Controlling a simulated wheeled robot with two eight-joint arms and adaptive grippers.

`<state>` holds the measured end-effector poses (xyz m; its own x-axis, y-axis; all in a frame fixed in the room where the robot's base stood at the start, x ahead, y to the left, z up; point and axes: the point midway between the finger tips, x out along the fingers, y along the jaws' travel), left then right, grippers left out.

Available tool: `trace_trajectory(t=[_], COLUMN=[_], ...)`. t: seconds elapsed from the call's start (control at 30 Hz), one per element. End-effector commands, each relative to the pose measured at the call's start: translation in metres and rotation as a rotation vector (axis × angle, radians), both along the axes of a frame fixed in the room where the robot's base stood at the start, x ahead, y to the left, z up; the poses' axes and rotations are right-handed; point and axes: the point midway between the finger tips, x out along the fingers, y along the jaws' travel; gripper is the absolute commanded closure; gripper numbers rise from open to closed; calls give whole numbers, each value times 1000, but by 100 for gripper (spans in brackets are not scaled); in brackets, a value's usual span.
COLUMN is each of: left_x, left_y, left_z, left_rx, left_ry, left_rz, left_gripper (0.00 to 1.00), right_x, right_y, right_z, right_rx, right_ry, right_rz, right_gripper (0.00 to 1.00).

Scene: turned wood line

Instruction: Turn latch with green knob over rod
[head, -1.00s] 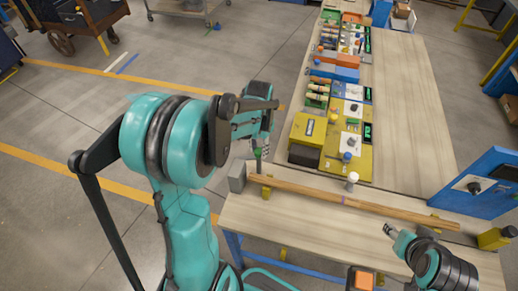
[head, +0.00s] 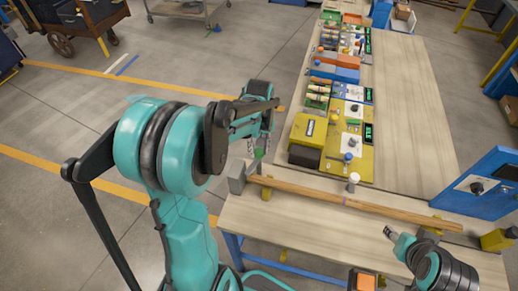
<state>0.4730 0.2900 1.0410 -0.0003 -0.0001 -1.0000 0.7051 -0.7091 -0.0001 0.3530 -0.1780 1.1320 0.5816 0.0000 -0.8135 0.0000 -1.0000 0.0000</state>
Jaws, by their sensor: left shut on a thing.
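A long wooden rod (head: 390,212) lies across the near part of the bench, its left end beside a grey block (head: 237,178). A small green knob (head: 259,154) shows just above that left end. The latch arm it belongs to is small and partly hidden, so I cannot tell its exact angle. My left gripper (head: 261,146) reaches down over the rod's left end and is shut on the green knob. My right gripper (head: 389,232) is at the lower right, in front of the rod and apart from it; its fingers are too small to read.
A white-topped peg (head: 353,180) stands behind the rod. Yellow supports (head: 267,193) sit under it. A blue panel with a black knob (head: 478,187) stands at the right. Coloured stations (head: 346,135) line the bench's far left; its right strip is clear.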

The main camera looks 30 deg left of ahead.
Motion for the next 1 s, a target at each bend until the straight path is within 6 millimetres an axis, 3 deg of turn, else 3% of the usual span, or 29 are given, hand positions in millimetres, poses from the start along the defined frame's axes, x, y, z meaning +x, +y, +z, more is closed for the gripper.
trace_trajectory(t=[0.4,1.0], left_x=[0,0], left_y=[0,0], left_z=[0,0], left_rx=[1,0], left_ry=[-1,-1], left_rz=[215,256], left_gripper=[100,100], right_x=[0,0], right_y=[0,0], right_z=[-2,-2], right_rx=[0,0], right_ry=[0,0], right_rz=[0,0], right_gripper=[53,53])
